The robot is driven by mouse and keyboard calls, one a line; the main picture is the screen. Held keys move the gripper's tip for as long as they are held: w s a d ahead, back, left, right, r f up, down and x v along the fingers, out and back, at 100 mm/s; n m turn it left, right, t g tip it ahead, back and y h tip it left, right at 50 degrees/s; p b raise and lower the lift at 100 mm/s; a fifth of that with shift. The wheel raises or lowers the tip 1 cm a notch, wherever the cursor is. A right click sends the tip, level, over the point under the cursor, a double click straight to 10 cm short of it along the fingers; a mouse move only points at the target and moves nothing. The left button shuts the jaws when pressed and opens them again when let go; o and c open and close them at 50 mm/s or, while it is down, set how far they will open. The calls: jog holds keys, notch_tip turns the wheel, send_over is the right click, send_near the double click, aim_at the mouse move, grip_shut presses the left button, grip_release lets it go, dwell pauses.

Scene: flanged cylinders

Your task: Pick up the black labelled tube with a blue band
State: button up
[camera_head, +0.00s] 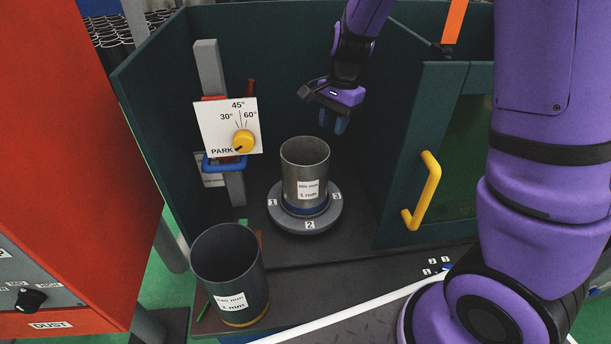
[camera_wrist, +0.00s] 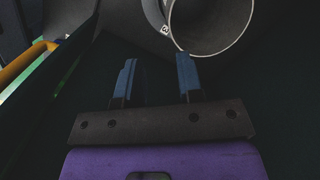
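A dark grey metal tube (camera_head: 305,160) with a white label and a blue band near its base stands upright on a round numbered turntable (camera_head: 275,212). Its open mouth and rim also show at the top right of the wrist view (camera_wrist: 172,28). My gripper (camera_head: 334,121) hangs above and behind the tube, slightly to its right, apart from it. In the wrist view my gripper (camera_wrist: 158,75) has its two blue fingers spread with nothing between them. The right finger's tip appears close to the tube's rim in the picture; contact cannot be told.
A larger dark tube (camera_head: 228,265) with a label and a yellow band stands front left. A dial plate (camera_head: 218,131) on a post stands left of the turntable. Green walls enclose the back and sides; an open door with a yellow handle (camera_head: 428,190) is at right.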

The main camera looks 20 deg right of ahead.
jog(key=m, duration=0.2)
send_over(324, 161)
notch_tip(324, 161, down, 5)
jog(key=shift+g+h, duration=0.3)
notch_tip(324, 161, down, 5)
jog(key=shift+w+d+f, duration=0.15)
jog(key=shift+f, duration=0.05)
jog(key=f, duration=0.2)
jog(key=a+f, duration=0.1)
jog(key=f, duration=0.2)
jog(key=shift+s+f, duration=0.2)
jog(key=shift+c, duration=0.4)
grip_shut()
dwell(0.4)
